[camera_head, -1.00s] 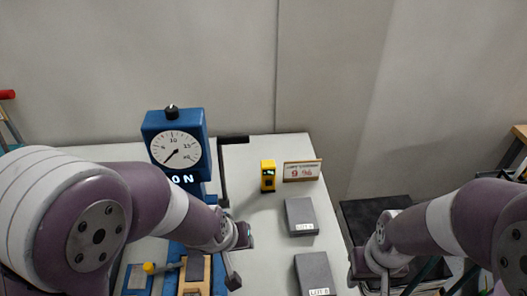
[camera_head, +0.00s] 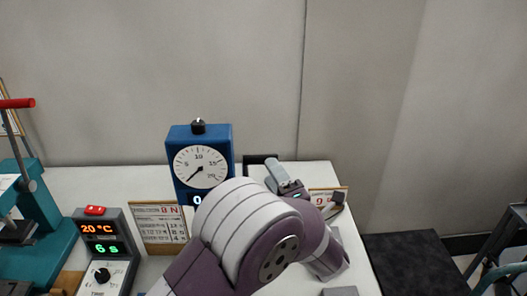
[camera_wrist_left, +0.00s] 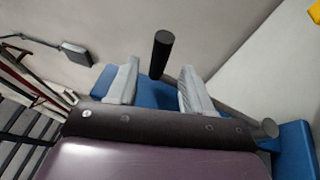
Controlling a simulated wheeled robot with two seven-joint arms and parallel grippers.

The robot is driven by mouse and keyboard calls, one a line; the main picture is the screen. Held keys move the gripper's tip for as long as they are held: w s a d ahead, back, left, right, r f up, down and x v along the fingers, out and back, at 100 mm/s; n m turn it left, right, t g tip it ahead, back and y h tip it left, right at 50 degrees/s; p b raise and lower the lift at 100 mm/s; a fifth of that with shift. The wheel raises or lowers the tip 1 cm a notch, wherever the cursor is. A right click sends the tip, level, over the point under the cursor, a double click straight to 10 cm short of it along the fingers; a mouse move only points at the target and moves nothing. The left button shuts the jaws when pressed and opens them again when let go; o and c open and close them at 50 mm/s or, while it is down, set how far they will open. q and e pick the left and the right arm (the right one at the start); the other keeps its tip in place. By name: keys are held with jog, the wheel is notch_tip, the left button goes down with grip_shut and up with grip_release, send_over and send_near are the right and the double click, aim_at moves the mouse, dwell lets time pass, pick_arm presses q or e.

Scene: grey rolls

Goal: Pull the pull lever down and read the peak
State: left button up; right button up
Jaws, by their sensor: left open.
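The blue tester (camera_head: 224,137) stands on the table with a round white dial (camera_head: 201,168). Its needle points to the lower left, near the low end of the scale. The display below is mostly hidden by my left arm. The pull lever's black handle (camera_head: 258,158) is raised beside the tester's right side. In the left wrist view the handle (camera_wrist_left: 163,48) shows between the two grey fingers, with a gap on each side. The grey lever rod (camera_wrist_left: 235,114) runs down to the right. My left gripper (camera_head: 272,168) is open at the handle.
At left stand a teal press (camera_head: 45,222) with a red handle and a timer box (camera_head: 116,222) reading 20°C and 6 s. A printed card (camera_head: 158,235) stands beside it. A second card (camera_head: 327,196) and a grey block (camera_head: 337,262) are partly behind my arm.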

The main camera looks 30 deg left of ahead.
pick_arm(q)
jog(key=p+x, duration=0.1)
jog(key=x, duration=0.6)
jog(key=shift+w+a, duration=0.2)
jog(key=shift+a, duration=0.1)
jog(key=shift+c, duration=0.4)
grip_shut()
